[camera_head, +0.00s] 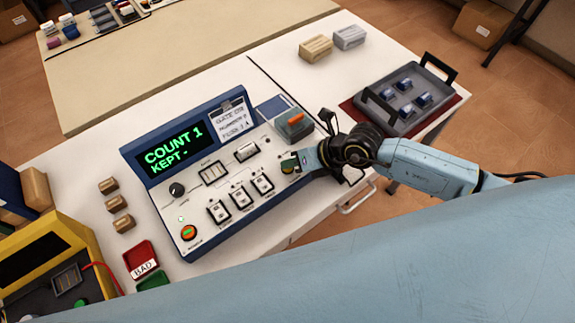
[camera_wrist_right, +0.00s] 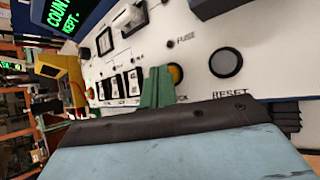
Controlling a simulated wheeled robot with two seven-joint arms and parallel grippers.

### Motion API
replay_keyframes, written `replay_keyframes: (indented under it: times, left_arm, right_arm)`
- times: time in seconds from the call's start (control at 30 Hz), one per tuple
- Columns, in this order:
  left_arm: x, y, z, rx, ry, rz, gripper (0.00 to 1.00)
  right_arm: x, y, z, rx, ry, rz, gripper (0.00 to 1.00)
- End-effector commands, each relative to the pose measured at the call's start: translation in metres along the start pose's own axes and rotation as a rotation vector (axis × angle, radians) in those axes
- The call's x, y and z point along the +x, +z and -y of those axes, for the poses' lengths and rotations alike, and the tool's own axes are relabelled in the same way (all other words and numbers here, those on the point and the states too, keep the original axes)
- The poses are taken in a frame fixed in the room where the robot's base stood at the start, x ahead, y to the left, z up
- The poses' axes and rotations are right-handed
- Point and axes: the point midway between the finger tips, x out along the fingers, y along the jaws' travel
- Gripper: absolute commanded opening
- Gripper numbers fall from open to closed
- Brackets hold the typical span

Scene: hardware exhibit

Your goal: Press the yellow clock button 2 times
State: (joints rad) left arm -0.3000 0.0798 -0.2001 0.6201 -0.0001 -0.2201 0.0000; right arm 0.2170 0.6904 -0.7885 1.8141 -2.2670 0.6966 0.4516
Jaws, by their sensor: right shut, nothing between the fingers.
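The yellow clock button (camera_wrist_right: 177,75) shows in the right wrist view on the white panel of the console (camera_head: 165,218). A green fingertip of my right gripper (camera_wrist_right: 157,88) partly covers it on its left side. I cannot tell whether they touch. In the head view my right gripper (camera_head: 291,163) is over the right end of the panel, shut and empty, and largely hides the button. The console's screen (camera_head: 172,147) reads "COUNT 1" and "KEPT -" in green. My left gripper is not in view.
A grey RESET button (camera_wrist_right: 226,62) sits right of the yellow one. A grey tray (camera_head: 436,106) with several blue parts stands right, beyond my right wrist.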

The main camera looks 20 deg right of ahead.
Motion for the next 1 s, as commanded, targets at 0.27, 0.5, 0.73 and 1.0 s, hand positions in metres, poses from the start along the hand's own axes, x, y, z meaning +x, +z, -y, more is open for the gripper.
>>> replay_keyframes:
  times: [0.27,0.5,0.73,1.0]
  left_arm:
    - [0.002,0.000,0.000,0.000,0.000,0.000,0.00]
    - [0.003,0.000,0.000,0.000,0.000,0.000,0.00]
    - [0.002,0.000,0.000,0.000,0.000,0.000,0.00]
    - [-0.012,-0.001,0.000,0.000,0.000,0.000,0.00]
  right_arm:
    - [0.003,-0.002,0.002,0.001,0.000,-0.001,0.00]
    - [0.004,-0.003,0.003,0.001,0.000,-0.001,0.00]
    - [0.004,-0.003,0.003,0.001,-0.001,-0.002,0.00]
    - [-0.005,0.003,-0.004,0.001,-0.001,-0.003,0.00]
